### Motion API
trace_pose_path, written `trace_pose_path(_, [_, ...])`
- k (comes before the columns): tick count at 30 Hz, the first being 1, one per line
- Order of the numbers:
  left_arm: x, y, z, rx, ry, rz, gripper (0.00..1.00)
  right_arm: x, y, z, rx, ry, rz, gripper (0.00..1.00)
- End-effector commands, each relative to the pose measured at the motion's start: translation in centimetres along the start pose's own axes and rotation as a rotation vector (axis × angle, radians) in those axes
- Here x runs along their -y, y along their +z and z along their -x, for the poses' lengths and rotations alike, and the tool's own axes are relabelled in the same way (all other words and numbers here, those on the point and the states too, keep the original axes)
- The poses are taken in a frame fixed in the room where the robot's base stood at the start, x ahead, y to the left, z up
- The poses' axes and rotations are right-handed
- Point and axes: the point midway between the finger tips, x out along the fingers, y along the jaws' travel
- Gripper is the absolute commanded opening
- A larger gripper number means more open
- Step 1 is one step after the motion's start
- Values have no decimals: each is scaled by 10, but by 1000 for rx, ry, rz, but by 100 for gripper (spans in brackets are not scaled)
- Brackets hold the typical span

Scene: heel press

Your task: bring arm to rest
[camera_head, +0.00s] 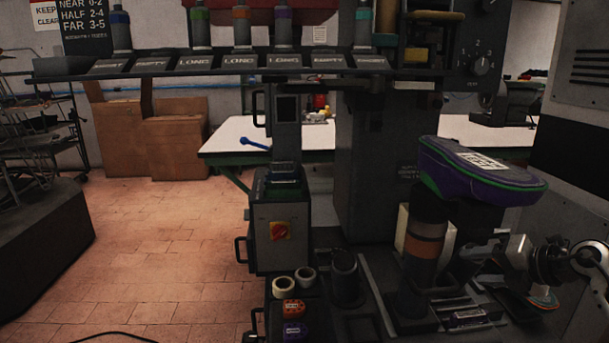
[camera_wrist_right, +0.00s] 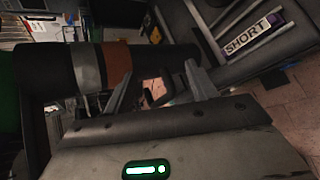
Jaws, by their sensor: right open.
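My right gripper (camera_head: 508,250) is low at the right of the head view, just right of a dark post with an orange band (camera_head: 425,246). In the right wrist view the two fingers of my right gripper (camera_wrist_right: 157,88) stand apart with nothing seen held between them. The banded post (camera_wrist_right: 118,64) lies across the view just beyond the fingers; whether they touch it is hard to tell. A purple and green shoe-shaped piece (camera_head: 480,175) with a white label sits above the post in the head view. My left gripper is not in view.
The dark press column (camera_head: 375,170) stands in the middle. A labelled rack (camera_head: 240,65) holds several banded cylinders. A control box (camera_head: 282,230) with a red switch is left of the press. A SHORT label (camera_wrist_right: 254,36) is near my right gripper. Floor (camera_head: 150,250) at left is clear.

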Motion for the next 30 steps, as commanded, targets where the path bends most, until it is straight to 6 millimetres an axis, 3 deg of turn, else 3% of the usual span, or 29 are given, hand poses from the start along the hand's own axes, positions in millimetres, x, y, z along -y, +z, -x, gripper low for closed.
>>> trace_pose_path(6, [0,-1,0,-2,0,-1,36,-77,43,21,198,446,-179,57])
trace_pose_path(9, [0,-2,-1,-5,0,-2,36,-100,78,48,340,655,-350,57])
trace_pose_path(11, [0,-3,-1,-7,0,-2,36,-103,102,67,435,763,-487,57])
trace_pose_path(15, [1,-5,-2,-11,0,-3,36,-78,146,96,626,899,-846,57])
trace_pose_path(21, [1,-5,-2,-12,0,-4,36,-21,166,99,772,878,-1295,57])
trace_pose_path(26, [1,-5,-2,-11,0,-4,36,20,156,83,807,761,-1605,57])
trace_pose_path(30, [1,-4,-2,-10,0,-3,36,35,104,41,737,680,-1635,57])
